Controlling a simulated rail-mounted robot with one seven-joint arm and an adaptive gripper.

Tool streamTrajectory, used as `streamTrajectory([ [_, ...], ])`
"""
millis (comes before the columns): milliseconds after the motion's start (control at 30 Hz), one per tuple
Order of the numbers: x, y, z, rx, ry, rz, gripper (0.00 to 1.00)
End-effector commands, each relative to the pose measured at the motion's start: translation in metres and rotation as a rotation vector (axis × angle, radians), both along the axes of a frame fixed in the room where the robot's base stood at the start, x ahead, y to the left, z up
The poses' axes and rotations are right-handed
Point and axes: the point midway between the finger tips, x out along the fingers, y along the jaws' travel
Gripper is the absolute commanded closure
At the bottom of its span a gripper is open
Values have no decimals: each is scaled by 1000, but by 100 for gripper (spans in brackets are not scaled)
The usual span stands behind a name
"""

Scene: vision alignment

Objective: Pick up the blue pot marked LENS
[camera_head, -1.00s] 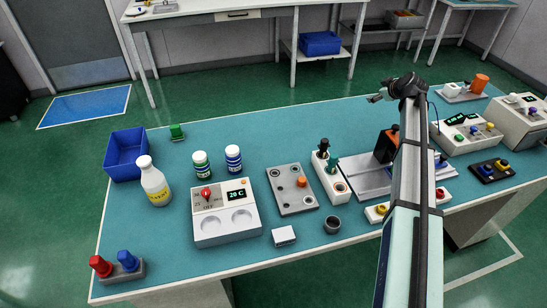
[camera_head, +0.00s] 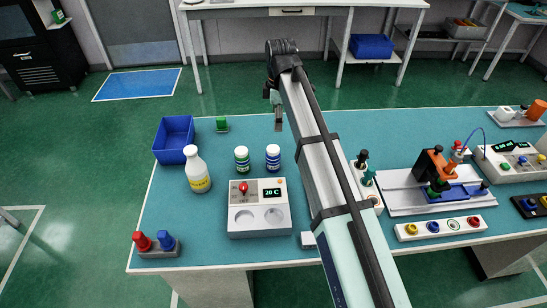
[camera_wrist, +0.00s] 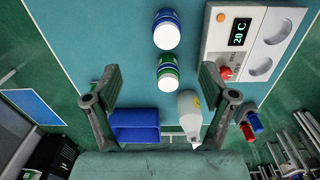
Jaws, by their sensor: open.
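Two small white-capped pots stand upright side by side on the teal bench. The blue-banded pot (camera_head: 273,158) is on the right, and the green-banded pot (camera_head: 242,160) is on its left. Their lettering is too small to read. In the wrist view the blue pot (camera_wrist: 166,29) is at the top, with the green pot (camera_wrist: 168,71) below it. My gripper (camera_head: 277,114) is above and behind the pots in the head view. In the wrist view my gripper (camera_wrist: 160,72) is open and empty, its fingers spread to either side of the green pot's place in the picture.
A white heater box (camera_head: 259,215) with a 20 C display stands in front of the pots. A white bottle (camera_head: 197,172) and a blue bin (camera_head: 158,144) are to the left. My arm hides part of the bench to the right of the pots.

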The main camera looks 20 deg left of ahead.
Motion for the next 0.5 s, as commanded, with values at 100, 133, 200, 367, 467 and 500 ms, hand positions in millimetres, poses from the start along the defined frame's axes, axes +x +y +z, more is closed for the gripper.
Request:
streamTrajectory([
  [100, -14, 8, 3, -31, 13, 23, 17],
  [133, -16, 9, 2, -36, 15, 24, 17],
  [200, -17, 9, -3, -40, 18, 26, 17],
  [367, -18, 9, -27, -39, 19, 25, 17],
  [467, -18, 8, -46, -39, 19, 25, 17],
  [500, -17, 9, -53, -39, 19, 25, 17],
])
